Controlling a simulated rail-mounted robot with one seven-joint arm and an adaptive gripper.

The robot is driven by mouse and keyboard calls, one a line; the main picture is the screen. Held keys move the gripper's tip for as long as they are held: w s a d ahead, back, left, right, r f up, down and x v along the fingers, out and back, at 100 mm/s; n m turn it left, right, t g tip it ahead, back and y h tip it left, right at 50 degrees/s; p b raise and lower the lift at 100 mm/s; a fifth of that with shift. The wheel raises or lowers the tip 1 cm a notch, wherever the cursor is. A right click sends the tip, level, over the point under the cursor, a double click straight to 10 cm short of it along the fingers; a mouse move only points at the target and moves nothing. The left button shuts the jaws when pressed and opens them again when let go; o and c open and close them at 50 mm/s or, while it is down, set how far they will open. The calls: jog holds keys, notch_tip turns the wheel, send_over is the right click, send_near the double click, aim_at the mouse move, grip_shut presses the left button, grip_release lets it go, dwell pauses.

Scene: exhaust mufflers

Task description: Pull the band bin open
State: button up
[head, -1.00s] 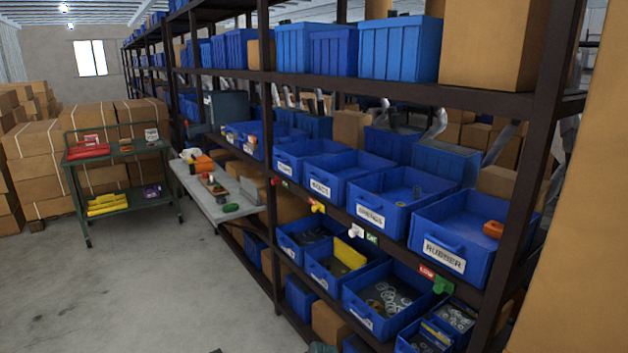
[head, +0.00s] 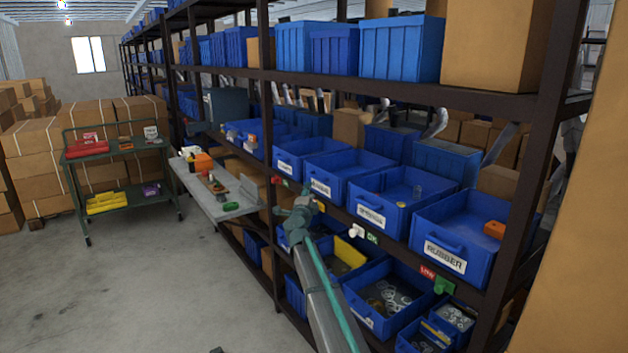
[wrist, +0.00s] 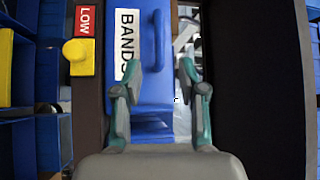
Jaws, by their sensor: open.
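The band bin (head: 338,191) is a blue open-topped bin on the middle shelf, with a white label. In the wrist view its BANDS label (wrist: 127,45) runs vertically, and a blue handle (wrist: 158,45) stands beside the label. My gripper (head: 298,206) is in front of this bin, near its lower front. In the wrist view my gripper (wrist: 160,72) is open, with one finger by the label side and the other past the handle. The handle shows between the fingers; I cannot tell whether they touch it. The bin sits in line with its neighbours.
The springs bin (head: 371,216) and rubber bin (head: 445,258) stand to the right. A yellow knob (wrist: 78,57) beside a red LOW tag (wrist: 84,20) sits on the shelf edge near my gripper. Lower bins hold metal rings.

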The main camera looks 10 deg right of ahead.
aim_at(314, 178)
jog(key=p+x, duration=0.2)
jog(key=x, duration=0.8)
jog(key=shift+w+d, duration=0.15)
jog(key=shift+w, duration=0.2)
jog(key=shift+c, duration=0.3)
grip_shut()
